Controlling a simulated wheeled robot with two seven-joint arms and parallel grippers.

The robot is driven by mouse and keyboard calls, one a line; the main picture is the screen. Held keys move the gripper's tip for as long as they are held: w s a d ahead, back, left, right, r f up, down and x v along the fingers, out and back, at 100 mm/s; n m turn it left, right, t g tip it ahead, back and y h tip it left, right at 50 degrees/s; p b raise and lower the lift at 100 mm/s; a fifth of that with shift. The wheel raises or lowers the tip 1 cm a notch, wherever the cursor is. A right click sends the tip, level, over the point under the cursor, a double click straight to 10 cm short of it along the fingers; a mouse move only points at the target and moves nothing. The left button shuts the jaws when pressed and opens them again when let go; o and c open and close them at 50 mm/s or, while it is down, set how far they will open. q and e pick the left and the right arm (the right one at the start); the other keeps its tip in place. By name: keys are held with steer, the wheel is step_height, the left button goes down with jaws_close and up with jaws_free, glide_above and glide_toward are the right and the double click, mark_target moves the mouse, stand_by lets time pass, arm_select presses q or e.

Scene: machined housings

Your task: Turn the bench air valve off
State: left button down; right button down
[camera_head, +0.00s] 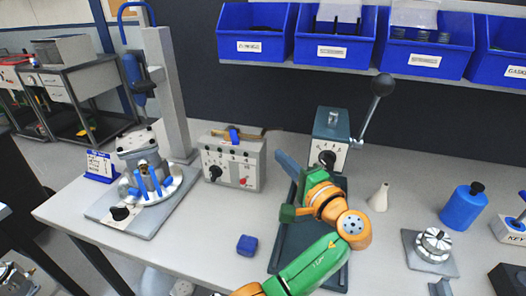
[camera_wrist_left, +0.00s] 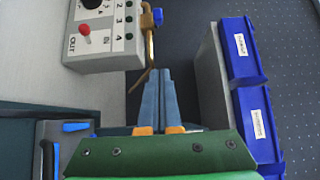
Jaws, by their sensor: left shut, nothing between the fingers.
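The air valve appears as a brass pipe (camera_head: 250,135) with a small blue handle (camera_head: 233,136), at the top back of the grey control box (camera_head: 221,165). In the left wrist view the brass pipe (camera_wrist_left: 149,46) runs beside the box, with the blue handle (camera_wrist_left: 158,16) at its upper end. My left gripper (camera_head: 281,155) is right of the valve, apart from the handle. Its blue-grey fingers (camera_wrist_left: 161,73) are together and empty, their tips close to the pipe's lower end in the wrist view. Whether they touch it I cannot tell. My right gripper is not in view.
A press with a black-knobbed lever (camera_head: 382,86) stands behind my left arm. A housing on a fixture (camera_head: 150,180) stands left of the box. Blue bins (camera_head: 254,34) hang above the bench. A blue block (camera_head: 247,245) lies in front, with clear bench around it.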

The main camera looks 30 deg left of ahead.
mark_target(233, 133)
arm_select(q)
steer(key=w+a+p, duration=0.2)
steer(key=a+p, duration=0.3)
steer(key=a, duration=0.6)
steer(key=shift+p, duration=0.35)
steer(key=shift+w, duration=0.15)
